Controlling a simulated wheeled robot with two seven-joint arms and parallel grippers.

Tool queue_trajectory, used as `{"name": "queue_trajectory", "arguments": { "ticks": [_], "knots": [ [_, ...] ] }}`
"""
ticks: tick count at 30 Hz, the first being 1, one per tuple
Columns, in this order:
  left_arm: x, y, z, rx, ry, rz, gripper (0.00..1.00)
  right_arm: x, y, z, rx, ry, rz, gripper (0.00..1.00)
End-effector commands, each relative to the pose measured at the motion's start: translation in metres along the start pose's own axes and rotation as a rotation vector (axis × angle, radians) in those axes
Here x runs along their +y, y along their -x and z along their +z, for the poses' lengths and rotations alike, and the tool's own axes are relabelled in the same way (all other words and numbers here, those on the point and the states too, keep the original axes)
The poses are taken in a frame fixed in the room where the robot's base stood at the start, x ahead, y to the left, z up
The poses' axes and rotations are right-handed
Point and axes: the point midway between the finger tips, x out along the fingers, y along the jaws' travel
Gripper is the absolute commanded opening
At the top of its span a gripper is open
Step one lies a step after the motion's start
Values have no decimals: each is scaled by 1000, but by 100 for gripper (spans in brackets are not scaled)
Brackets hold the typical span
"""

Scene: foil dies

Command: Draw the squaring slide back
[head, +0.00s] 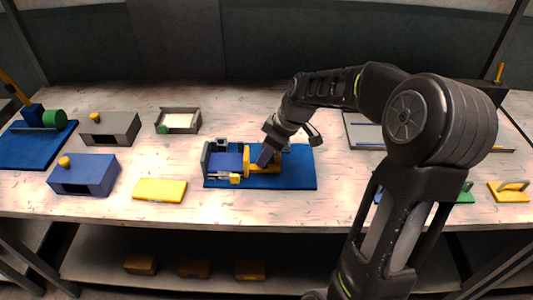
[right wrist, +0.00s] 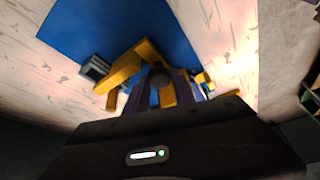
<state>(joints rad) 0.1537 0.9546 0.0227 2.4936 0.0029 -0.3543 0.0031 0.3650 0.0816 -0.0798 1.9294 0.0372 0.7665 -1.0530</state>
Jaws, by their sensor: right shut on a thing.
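The squaring slide (head: 247,159) is a yellow part with an upright plate and a low bar, set on a blue base plate (head: 300,170). In the head view a grey end wall (head: 207,160) and a blue block (head: 228,161) stand to its left. My right gripper (head: 265,158) points down onto the slide and is shut on it. In the right wrist view the dark fingers (right wrist: 160,82) reach in among the slide's yellow parts (right wrist: 128,70); the exact grip is partly hidden. My left gripper is not in view.
A yellow plate (head: 160,190), a blue box (head: 84,175), a grey box (head: 110,128) and an open tray (head: 178,109) stand left of the fixture. My right arm covers much of the right side. Some bench surface around the blue base is clear.

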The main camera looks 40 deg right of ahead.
Motion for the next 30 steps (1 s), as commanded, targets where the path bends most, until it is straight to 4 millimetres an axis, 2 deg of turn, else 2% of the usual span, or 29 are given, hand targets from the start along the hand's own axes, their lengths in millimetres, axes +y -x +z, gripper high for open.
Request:
{"name": "queue_trajectory", "arguments": {
  "ticks": [18, 20, 27, 30],
  "knots": [
    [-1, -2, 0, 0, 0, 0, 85, 2, 0, 2, 1, -1, 2, 0],
    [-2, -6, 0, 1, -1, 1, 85, 5, 1, 8, 1, -3, 4, 0],
    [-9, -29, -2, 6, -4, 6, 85, 24, 16, 51, 1, -5, 7, 0],
    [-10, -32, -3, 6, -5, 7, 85, 28, 23, 61, 1, -1, 5, 0]
  ]
}}
